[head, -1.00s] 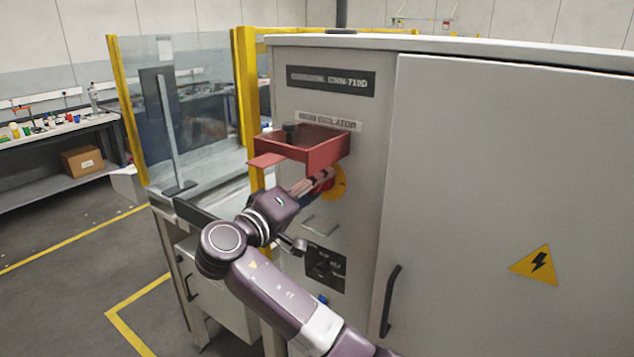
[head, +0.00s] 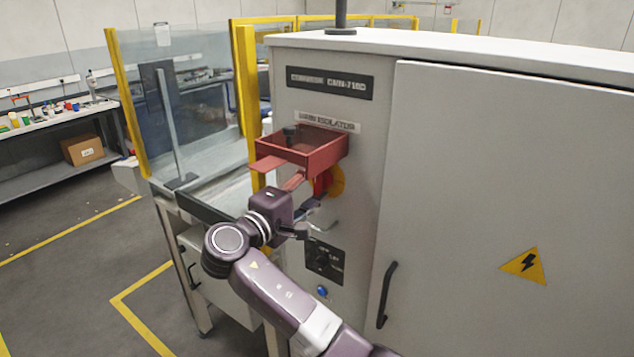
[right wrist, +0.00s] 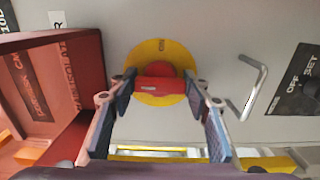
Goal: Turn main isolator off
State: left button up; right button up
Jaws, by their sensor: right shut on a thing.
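The main isolator is a red handle (head: 321,183) on a round yellow plate (head: 338,181), on the narrow face of the grey cabinet. In the right wrist view the red handle (right wrist: 160,84) lies across the middle of the yellow plate (right wrist: 150,54). My right gripper (head: 311,192) reaches it from the left, below the red box. In the right wrist view the fingertips of my right gripper (right wrist: 161,88) are shut on the handle's two ends. In the head view the handle looks roughly upright and is partly hidden by the gripper. My left gripper is not in view.
An open red box (head: 322,157) juts from the cabinet just above the handle. A metal pull handle (right wrist: 254,90) and a black switch panel (head: 323,262) are below it. A glass guard with yellow posts (head: 245,95) stands to the left.

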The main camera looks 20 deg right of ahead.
jog(key=shift+f, duration=0.1)
jog(key=o, duration=0.8)
jog(key=shift+o, duration=0.2)
jog(key=v, duration=0.7)
jog(key=shift+s+a, duration=0.2)
jog(key=shift+a, duration=0.1)
